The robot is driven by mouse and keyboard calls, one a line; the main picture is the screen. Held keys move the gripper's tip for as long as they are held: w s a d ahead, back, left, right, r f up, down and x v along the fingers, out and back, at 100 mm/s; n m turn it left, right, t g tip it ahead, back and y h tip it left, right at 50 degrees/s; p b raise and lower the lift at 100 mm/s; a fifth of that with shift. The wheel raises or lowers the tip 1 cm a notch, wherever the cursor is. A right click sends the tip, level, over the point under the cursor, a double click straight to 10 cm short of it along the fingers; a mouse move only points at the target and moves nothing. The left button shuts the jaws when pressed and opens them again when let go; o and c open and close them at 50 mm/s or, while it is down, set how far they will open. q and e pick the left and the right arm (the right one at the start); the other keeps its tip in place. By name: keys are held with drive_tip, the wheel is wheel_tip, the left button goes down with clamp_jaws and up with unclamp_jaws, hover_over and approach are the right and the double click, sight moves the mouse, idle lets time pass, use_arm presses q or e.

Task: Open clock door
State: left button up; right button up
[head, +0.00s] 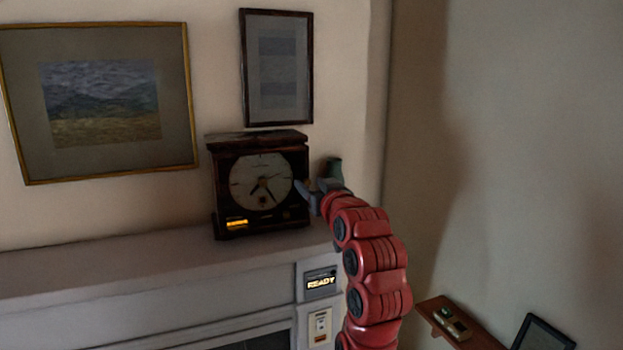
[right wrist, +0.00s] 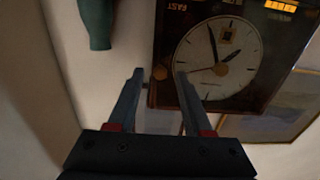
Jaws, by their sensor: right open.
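A dark wooden mantel clock (head: 259,184) with a round pale dial stands on the mantel shelf (head: 120,256). Its front looks shut. My right gripper (head: 303,189) is at the clock's right front edge, beside the dial. The two fingers of my right gripper (right wrist: 159,78) are open and stand on either side of the knob. I cannot tell whether they touch it. My left gripper is not in view.
A green vase (head: 333,168) stands just right of the clock, close behind my right gripper; it also shows in the right wrist view (right wrist: 98,22). A lit READY panel (head: 320,283) is below the shelf. Framed pictures hang behind. The shelf left of the clock is clear.

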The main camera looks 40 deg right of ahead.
drive_tip(key=shift+w, duration=0.15)
clamp_jaws()
idle(1.4)
